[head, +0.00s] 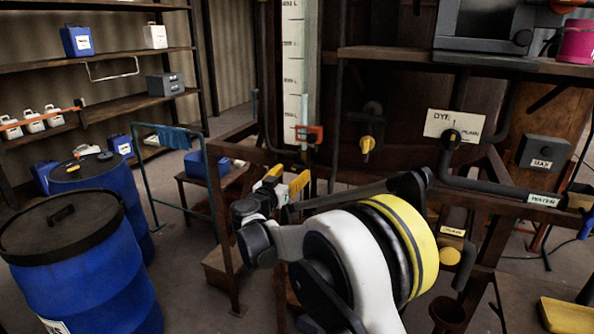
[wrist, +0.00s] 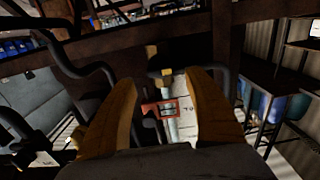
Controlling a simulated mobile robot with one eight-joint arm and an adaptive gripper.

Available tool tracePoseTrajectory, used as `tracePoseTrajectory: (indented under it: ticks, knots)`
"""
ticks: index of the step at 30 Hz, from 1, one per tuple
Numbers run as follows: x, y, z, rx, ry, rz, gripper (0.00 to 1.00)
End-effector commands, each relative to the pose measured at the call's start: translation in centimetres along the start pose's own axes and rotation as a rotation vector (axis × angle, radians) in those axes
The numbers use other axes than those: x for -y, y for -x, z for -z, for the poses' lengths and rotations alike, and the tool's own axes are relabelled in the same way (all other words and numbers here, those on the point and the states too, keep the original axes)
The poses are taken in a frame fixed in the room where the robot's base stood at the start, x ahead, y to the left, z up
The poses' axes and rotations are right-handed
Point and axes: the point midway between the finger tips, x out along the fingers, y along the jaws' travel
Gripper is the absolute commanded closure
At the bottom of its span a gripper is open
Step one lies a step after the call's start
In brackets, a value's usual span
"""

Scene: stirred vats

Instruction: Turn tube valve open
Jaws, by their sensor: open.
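The tube valve (head: 309,134) is a small red piece at the foot of a tall sight tube (head: 303,90) with a white printed scale. In the wrist view a red piece (wrist: 160,111), which looks like this valve, shows between my fingers beside the white scale strip (wrist: 186,116). My gripper (head: 286,179) has yellow fingers and is open and empty, below and slightly left of the valve in the head view. In the wrist view my gripper (wrist: 163,76) has its fingers spread wide. They appear apart from the valve. The valve's turn position is too small to tell.
A brown frame beam (head: 240,155) runs near my gripper. A yellow-handled valve (head: 367,145) and a labelled dark pipe (head: 490,185) are to the right.

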Motion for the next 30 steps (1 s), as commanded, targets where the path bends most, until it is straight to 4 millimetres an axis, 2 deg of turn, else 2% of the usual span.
tracePoseTrajectory:
  ticks: [3,7,12,19,24,30]
  knots:
    - [-0.1,-2.2,-0.2,0.000,0.000,-0.002,0.39]
    - [0.0,-3.7,-0.1,0.001,0.000,-0.001,0.39]
    - [-0.1,-4.5,0.0,0.001,0.001,-0.001,0.39]
    - [0.0,-4.5,0.1,0.001,0.001,0.000,0.40]
    - [0.0,-4.5,0.1,0.001,0.001,0.000,0.92]
    - [0.0,-4.5,0.1,0.001,0.001,0.000,0.92]
